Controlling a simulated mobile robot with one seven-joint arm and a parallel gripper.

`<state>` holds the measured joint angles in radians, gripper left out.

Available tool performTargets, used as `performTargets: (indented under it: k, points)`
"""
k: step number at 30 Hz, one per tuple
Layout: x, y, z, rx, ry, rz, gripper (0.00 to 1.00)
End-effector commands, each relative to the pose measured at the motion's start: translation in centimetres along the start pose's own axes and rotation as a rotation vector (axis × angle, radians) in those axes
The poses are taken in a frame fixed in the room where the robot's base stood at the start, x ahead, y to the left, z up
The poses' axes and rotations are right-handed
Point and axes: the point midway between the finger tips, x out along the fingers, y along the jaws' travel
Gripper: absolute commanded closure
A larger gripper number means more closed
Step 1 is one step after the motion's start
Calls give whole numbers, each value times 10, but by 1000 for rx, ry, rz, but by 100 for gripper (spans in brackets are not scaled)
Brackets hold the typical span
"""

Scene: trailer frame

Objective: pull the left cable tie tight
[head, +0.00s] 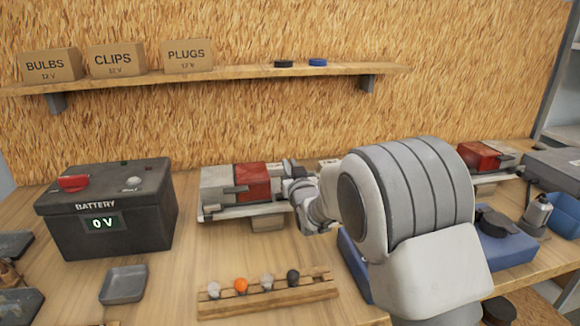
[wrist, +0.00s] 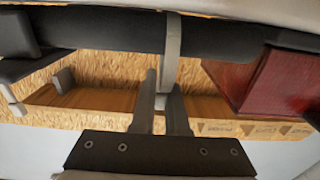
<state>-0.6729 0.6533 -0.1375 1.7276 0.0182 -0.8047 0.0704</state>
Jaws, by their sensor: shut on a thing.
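In the wrist view a pale grey cable tie (wrist: 172,45) loops around a thick black cable (wrist: 95,36). Its pale tail end reaches down between the two dark fingers of my gripper (wrist: 160,98). The gripper is shut on this tail, just beside the cable. How snugly the loop sits on the cable is hard to tell. In the head view my gripper (head: 291,178) is at the right end of the left lamp unit (head: 226,186), which has a red lens (head: 253,182). My arm hides the cable and tie there.
A battery (head: 105,215) reading 0 V stands at left, with a small grey tray (head: 124,285) in front. A wooden rack (head: 290,294) holds several bulbs. A blue case (head: 510,245) and a second red lamp unit (head: 483,157) are at right. A shelf (head: 230,75) runs above.

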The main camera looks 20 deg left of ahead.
Motion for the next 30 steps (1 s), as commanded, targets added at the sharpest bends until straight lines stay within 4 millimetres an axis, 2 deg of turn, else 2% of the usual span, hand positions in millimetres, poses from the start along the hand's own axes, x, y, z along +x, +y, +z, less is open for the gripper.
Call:
performTargets:
  k: [4,10,18,19,23,24,30]
  points:
    - [0,0,-3,1,1,0,100]
    - [0,1,-26,0,4,1,100]
    - [0,0,-27,0,1,0,100]
    - [0,0,-27,0,1,0,83]
    - [0,0,-27,0,1,0,60]
    - [0,0,-27,0,1,0,56]
    - [0,0,-26,0,0,0,56]
